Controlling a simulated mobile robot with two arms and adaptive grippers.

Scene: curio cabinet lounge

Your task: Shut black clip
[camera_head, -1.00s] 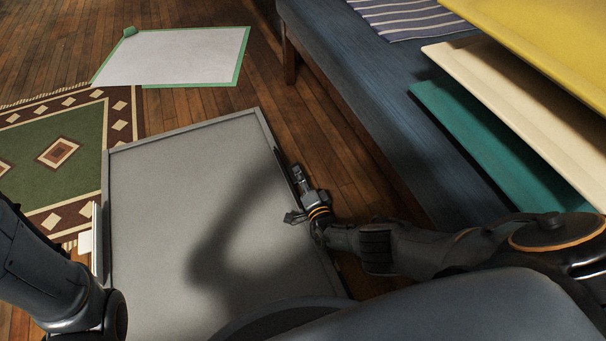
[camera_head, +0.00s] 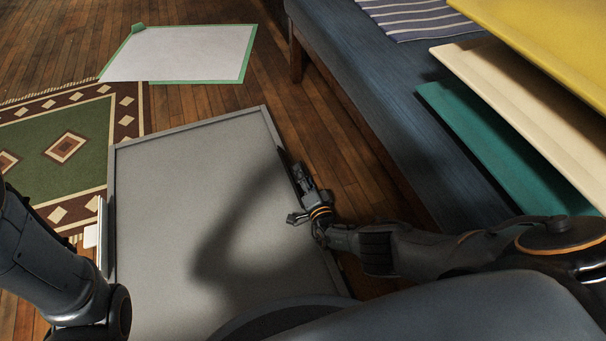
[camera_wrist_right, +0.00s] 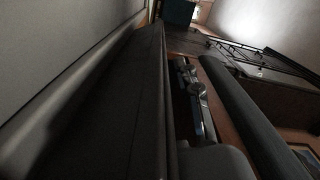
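A large grey panel with a raised rim (camera_head: 178,135) lies in front of me. A narrow black strip, which looks like the black clip (camera_head: 287,166), stands along its right edge. My right gripper (camera_head: 298,198) is at that edge, right beside the strip, with one part over the panel's rim. Whether it touches the strip, and how far its fingers are apart, I cannot tell. In the right wrist view a long dark bar (camera_wrist_right: 140,110), probably the clip, runs beside the pale panel (camera_wrist_right: 50,40). My left arm shows at the left, but its gripper is out of view.
A silvery bar with a white block (camera_head: 91,236) is at the panel's left edge. A blue bench (camera_head: 350,75) stands close on the right, with teal, cream and yellow boards (camera_head: 500,75) above it. A green-edged white sheet (camera_head: 190,52) and a patterned rug (camera_head: 60,130) lie beyond.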

